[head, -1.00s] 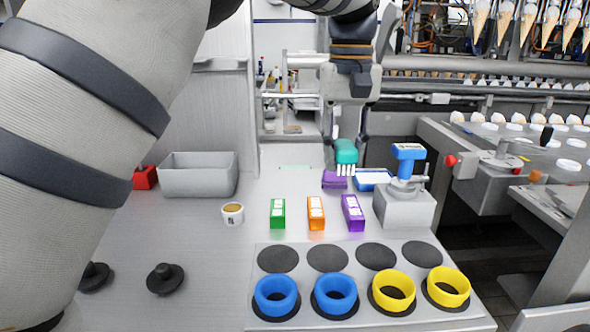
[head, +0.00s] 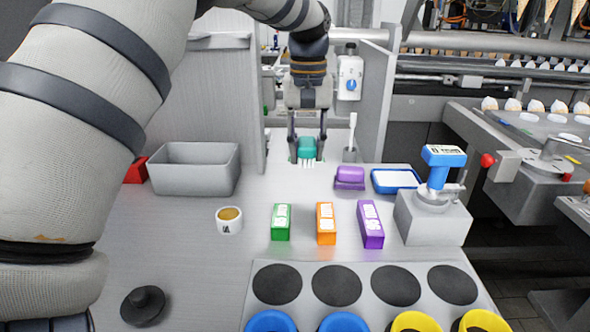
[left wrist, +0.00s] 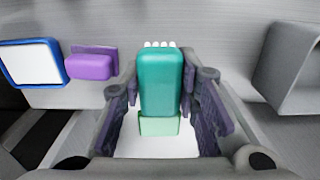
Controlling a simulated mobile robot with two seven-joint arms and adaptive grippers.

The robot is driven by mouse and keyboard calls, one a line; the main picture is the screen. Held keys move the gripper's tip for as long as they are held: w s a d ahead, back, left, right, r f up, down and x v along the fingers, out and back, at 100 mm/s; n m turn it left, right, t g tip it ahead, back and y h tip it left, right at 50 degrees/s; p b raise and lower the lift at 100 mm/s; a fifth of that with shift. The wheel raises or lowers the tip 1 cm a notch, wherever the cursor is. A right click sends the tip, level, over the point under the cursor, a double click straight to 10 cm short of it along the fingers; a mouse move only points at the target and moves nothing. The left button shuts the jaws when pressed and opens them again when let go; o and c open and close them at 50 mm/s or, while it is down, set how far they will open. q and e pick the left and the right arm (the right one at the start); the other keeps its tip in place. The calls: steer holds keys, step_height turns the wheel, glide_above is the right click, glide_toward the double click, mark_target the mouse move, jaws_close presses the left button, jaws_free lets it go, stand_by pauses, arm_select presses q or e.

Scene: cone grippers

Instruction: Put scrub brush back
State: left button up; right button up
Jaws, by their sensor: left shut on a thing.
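The scrub brush (head: 307,147) is teal with white bristles pointing down. My left gripper (head: 307,152) is shut on it, a finger on either side, at the back of the grey table. In the left wrist view the brush (left wrist: 161,82) sits between the two fingers (left wrist: 160,95). A pale green patch (left wrist: 159,125) shows beside its lower end there. In the head view the brush mostly hides that patch. I cannot tell whether the bristles touch the surface. My right gripper is not in view.
Right of the brush are a purple block (head: 349,175), a blue-rimmed white tray (head: 396,188) and a white-handled tool in a holder (head: 351,155). A grey bin (head: 195,184) stands left. Green, orange and purple boxes (head: 370,238) stand in front.

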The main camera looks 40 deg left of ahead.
mark_target(296, 184)
arm_select(q)
steer(key=a+f, duration=0.1)
steer(key=f, duration=0.1)
steer(key=a+f, duration=0.1)
steer(key=f, duration=0.2)
steer(key=shift+s+a+f, duration=0.15)
steer(key=shift+a+f, duration=0.25)
steer(key=shift+f, duration=0.2)
steer(key=o, duration=1.1)
steer(key=shift+f, duration=0.15)
step_height(296, 184, up, 12)
